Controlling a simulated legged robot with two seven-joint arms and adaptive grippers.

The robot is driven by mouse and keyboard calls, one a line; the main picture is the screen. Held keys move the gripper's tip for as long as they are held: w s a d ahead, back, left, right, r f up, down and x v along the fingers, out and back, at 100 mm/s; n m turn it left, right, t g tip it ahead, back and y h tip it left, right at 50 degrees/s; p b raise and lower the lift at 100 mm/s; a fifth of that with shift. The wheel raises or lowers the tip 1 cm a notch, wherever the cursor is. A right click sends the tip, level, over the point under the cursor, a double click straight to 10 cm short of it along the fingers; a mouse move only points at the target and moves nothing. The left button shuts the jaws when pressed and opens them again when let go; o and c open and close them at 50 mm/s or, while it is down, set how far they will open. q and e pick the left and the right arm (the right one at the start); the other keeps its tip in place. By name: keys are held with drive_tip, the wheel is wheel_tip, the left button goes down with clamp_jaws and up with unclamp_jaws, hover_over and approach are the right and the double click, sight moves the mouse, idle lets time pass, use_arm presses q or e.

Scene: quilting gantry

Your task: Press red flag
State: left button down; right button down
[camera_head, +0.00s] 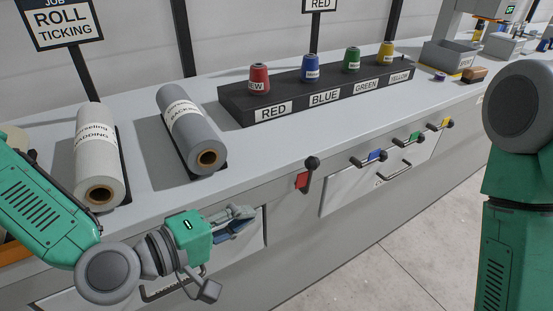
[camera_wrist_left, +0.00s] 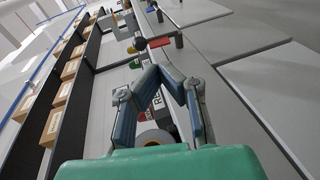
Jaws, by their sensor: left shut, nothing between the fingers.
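The red flag (camera_head: 302,180) is a small red plate on the front face of the counter, beside a lever with a black knob (camera_head: 312,163). My left gripper (camera_head: 250,213) is left of the red flag and a little lower in the head view, apart from it, with its fingers together and empty. In the left wrist view the red flag (camera_wrist_left: 160,42) shows just beyond the fingertips (camera_wrist_left: 160,70), with a visible gap. My right gripper is out of view; only part of my right arm shows at the right.
Blue (camera_head: 377,155), green (camera_head: 414,138) and yellow (camera_head: 446,123) flags with black-knobbed levers lie farther right on the counter front. A black rack (camera_head: 235,104) with colored spools stands on top. A grey roll (camera_head: 188,130) and a white roll (camera_head: 99,155) lie left.

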use_arm(q)
wheel_tip(320, 180, up, 3)
drive_tip(key=w+t, duration=0.1)
drive_tip(key=b, duration=0.4)
approach(307, 167)
drive_tip(key=shift+n, duration=0.3)
drive_tip(key=x, duration=0.6)
drive_tip(key=shift+w+d, duration=0.3)
drive_tip(key=shift+w+d+f, duration=0.1)
drive_tip(key=shift+w+d, duration=0.1)
drive_tip(key=shift+w, duration=0.25)
drive_tip(key=shift+d, duration=0.2)
drive_tip(key=shift+d, duration=0.1)
